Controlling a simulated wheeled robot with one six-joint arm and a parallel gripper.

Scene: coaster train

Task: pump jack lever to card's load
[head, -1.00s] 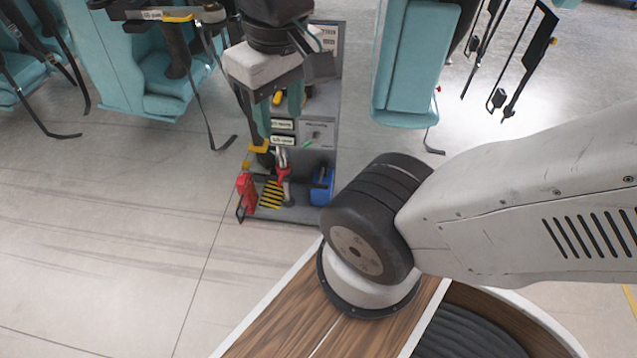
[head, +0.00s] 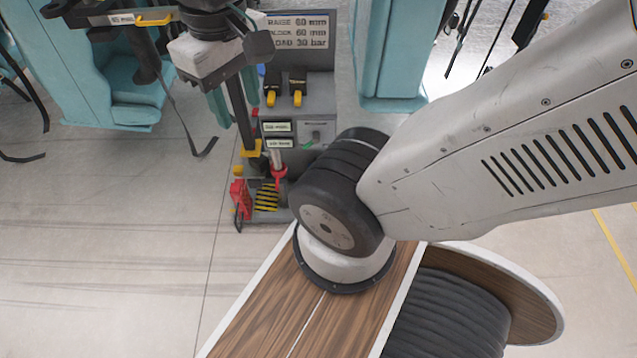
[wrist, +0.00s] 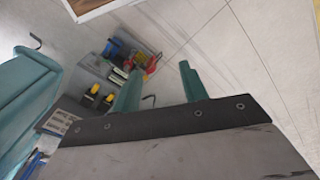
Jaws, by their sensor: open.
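The card (head: 298,30) stands upright at the back of a grey station and reads RAISE 60 mm, BLOCK 60 mm, LOAD 30 bar. A red jack-like part with a pale rod (head: 277,172) stands low on the station; it is small, and I cannot tell which part is the lever. A dark upright bar (head: 240,118) with a yellow collar is left of it. My gripper (head: 235,97) is open and empty, above and left of these parts. In the wrist view its teal fingers (wrist: 158,88) are apart, with the red part (wrist: 151,66) beyond them.
A red item (head: 239,198) stands by a striped yellow-black plate (head: 266,196). Teal seats (head: 128,85) with hanging straps are at left. Floor (head: 110,230) at left is clear.

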